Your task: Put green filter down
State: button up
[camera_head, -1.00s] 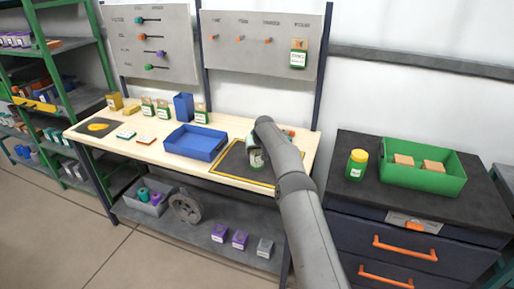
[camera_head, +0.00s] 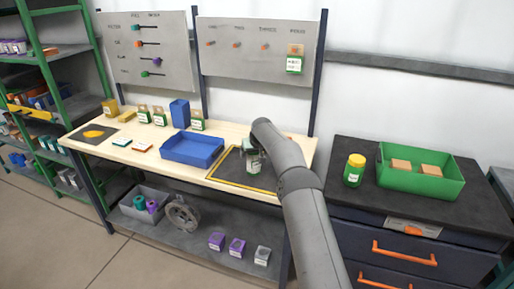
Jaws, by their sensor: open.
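The green filter (camera_head: 253,163), a small canister with a white label and some green, stands upright over the dark mat with a yellow border (camera_head: 228,174) at the right end of the workbench. My gripper (camera_head: 251,148) is right at the top of the filter, pointing down, and is open. My arm's grey links hide most of the gripper and the right part of the mat. I cannot tell whether the fingers still touch the filter.
A blue bin (camera_head: 193,147) stands just left of the mat. Several green-and-brown packages (camera_head: 160,117) and a tall blue box (camera_head: 180,114) line the bench's back. A black cabinet (camera_head: 405,207) at right carries a yellow-lidded jar (camera_head: 354,170) and a green crate (camera_head: 420,181).

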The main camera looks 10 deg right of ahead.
jog(key=s+a+r+g+b, duration=0.1)
jog(key=s+r, duration=0.6)
jog(key=s, duration=0.2)
jog(key=s+r+g+b, duration=0.1)
jog(key=s+r+b, duration=0.1)
jog(key=s+r, duration=0.65)
jog(key=s+d+f+g, duration=0.1)
jog(key=s+f+g, duration=0.1)
jog(key=s, duration=2)
jog(key=s+d+f+m+g, duration=0.1)
jog(key=s+f, duration=0.4)
jog(key=s, duration=1.7)
jog(key=shift+s+f+g+h, duration=0.25)
jog(key=shift+s+g+h, duration=0.05)
jog(key=shift+g, duration=0.1)
jog(key=shift+d, duration=0.1)
